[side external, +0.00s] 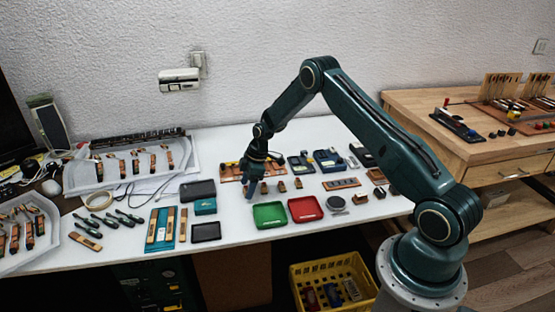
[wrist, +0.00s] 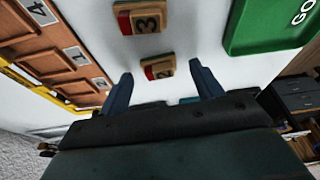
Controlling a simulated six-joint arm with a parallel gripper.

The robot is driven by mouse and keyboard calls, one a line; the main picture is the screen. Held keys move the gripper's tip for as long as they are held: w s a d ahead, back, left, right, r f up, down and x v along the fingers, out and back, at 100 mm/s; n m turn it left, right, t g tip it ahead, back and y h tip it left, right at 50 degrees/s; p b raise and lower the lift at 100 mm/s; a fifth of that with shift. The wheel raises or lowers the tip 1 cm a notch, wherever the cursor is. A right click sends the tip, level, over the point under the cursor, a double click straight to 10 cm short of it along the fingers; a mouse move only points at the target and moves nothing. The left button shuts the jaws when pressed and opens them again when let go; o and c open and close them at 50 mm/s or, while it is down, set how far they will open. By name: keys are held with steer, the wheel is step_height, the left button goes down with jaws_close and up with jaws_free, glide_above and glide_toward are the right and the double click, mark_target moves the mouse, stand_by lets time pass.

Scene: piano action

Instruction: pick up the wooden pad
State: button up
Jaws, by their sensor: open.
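Two small wooden pads with red and dark faces show in the wrist view. The one marked 2 (wrist: 158,68) lies between and just beyond my fingertips, and the one marked 3 (wrist: 142,18) is farther off. My gripper (wrist: 160,74) is open, with a finger on either side of the nearer pad and none clearly touching it. In the side external view my gripper (side external: 248,185) is low over the white table, left of several small wooden pads (side external: 281,187). The pad closest to the fingers is partly hidden there.
A green tray (side external: 269,215) and a red tray (side external: 305,209) lie in front of the pads. A wooden rack with numbered slots (wrist: 55,50) runs close beside my gripper. Dark boxes (side external: 327,160) stand behind. Bare white table lies between the pads and the trays.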

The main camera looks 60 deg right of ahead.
steer(key=shift+f, duration=0.15)
stand_by(0.3)
steer(key=c, duration=1)
